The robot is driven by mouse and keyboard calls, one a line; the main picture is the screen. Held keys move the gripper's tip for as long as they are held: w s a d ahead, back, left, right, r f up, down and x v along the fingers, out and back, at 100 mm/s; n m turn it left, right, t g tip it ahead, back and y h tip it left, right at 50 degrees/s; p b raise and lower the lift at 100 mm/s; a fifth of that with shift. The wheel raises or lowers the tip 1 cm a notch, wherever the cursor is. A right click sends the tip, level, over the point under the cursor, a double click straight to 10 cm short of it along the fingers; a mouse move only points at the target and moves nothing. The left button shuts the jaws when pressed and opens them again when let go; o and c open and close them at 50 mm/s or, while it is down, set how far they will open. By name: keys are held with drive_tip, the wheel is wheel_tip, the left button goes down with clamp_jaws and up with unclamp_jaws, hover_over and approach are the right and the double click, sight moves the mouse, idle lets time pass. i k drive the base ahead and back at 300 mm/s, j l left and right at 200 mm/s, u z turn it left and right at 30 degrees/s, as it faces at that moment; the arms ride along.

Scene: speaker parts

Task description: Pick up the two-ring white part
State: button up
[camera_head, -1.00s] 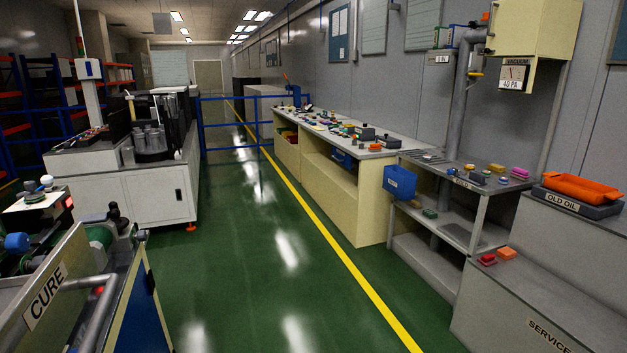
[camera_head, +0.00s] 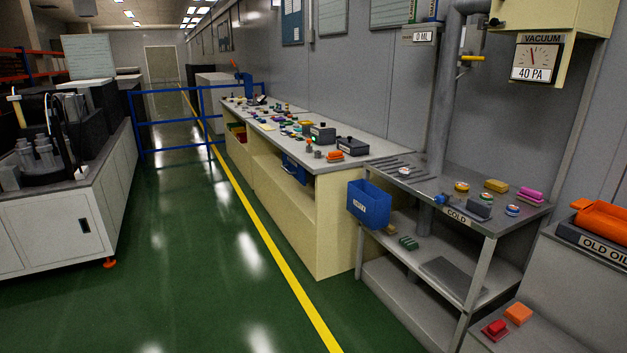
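I cannot make out the two-ring white part for certain at this distance. Several small round pieces with white in them lie on the grey COLD table at the right (camera_head: 416,183): one with a yellowish top (camera_head: 461,187) and one with blue and red (camera_head: 512,210). Their rings are too small to count. More small parts lie on the long bench (camera_head: 385,153) behind, also too small to tell apart. My gripper is not in view.
A blue bin (camera_head: 369,203) hangs at the COLD table's left end. A white machine cabinet (camera_head: 60,235) stands at the left. A blue rail (camera_head: 172,91) crosses the aisle farther back. The green floor (camera_head: 190,290) between is clear, with a yellow line (camera_head: 262,232).

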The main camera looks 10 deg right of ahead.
sight(402, 171)
drive_tip(key=i, duration=2)
